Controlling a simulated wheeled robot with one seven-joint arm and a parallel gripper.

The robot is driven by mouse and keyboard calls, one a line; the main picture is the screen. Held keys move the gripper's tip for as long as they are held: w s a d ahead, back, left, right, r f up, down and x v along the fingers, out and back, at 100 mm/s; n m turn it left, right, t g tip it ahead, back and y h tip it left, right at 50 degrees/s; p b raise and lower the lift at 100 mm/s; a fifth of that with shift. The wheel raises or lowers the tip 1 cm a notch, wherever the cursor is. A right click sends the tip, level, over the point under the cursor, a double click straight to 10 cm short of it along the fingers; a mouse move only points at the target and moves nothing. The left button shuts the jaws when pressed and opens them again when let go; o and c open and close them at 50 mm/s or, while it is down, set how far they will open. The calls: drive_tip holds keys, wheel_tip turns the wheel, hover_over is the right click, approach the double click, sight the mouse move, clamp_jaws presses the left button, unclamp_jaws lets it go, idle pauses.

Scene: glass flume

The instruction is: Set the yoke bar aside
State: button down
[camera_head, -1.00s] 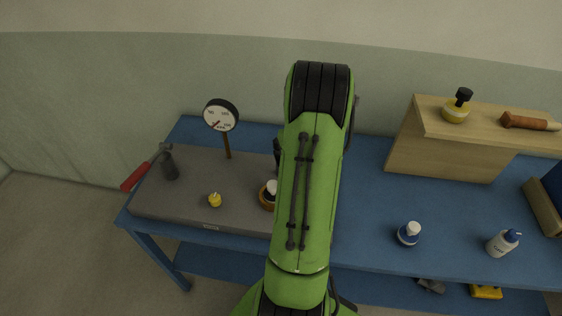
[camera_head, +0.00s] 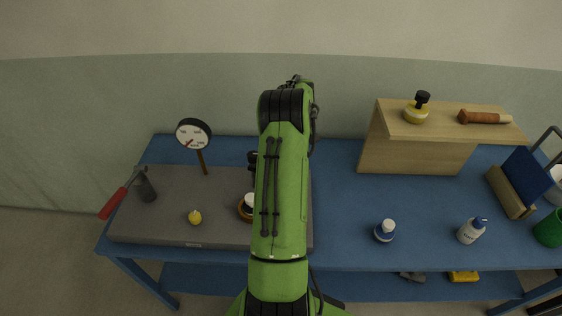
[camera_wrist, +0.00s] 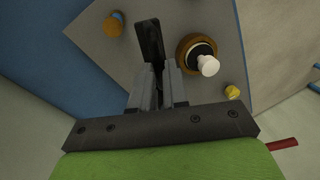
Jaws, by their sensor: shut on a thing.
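In the wrist view, my gripper (camera_wrist: 159,88) is shut on a dark, slender bar (camera_wrist: 150,42), which I take to be the yoke bar. The bar points away from the jaws, over the grey plate (camera_wrist: 98,48). Its far end is close to the brown ring with a black and white piece (camera_wrist: 196,52), on its left in the picture. I cannot tell whether the bar touches the plate. In the head view my green arm hides the gripper. A dark part shows beside the arm, above the grey plate (camera_head: 165,220); I cannot tell whether it is the bar.
The plate carries a dial gauge (camera_head: 194,134), a dark cylinder (camera_head: 146,188) and a yellow knob (camera_head: 195,217). A red-handled tool (camera_head: 115,202) lies at its left edge. The blue bench (camera_head: 335,205) has free room right of my arm, before the wooden shelf (camera_head: 420,155) and bottles (camera_head: 385,231).

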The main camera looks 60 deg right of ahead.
drive_tip(key=shift+d+n, duration=0.3)
drive_tip(key=shift+w, duration=0.1)
drive_tip(key=c, duration=1.1)
unclamp_jaws()
drive_tip(key=d+r+p, duration=0.1)
drive_tip(key=r, duration=0.4)
drive_tip(key=d+r+p, duration=0.1)
drive_tip(key=r, duration=0.4)
drive_tip(key=d+r+p, duration=0.1)
drive_tip(key=r+p, duration=0.1)
drive_tip(key=r, duration=0.3)
drive_tip(key=shift+w+r, duration=0.1)
drive_tip(key=shift+r, duration=0.2)
